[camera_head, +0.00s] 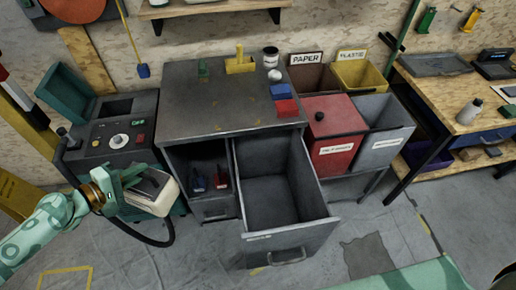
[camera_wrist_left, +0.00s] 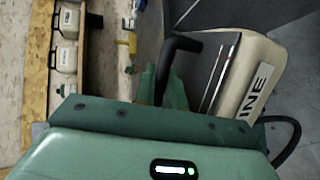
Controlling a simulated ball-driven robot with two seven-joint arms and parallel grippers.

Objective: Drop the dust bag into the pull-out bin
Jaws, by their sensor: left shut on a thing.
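My left gripper (camera_head: 128,180) is shut on the dust bag (camera_head: 154,198), a cream block-like bag with a dark top part. It holds the bag in front of the dark machine at the left. In the left wrist view the bag (camera_wrist_left: 250,90) shows a label reading "INE", with a black handle between the green fingers. The pull-out bin (camera_head: 284,236) is a deep grey drawer, open and empty, at the front of the grey cabinet. It lies to the right of the gripper, apart from it. My right gripper is not in view.
The grey cabinet (camera_head: 210,112) carries small blocks and a jar on top. An open niche (camera_head: 200,160) with small tools lies left of the drawer. A red bin (camera_head: 330,125) and other labelled bins stand at the right. A dark hose (camera_head: 160,241) curves below the bag.

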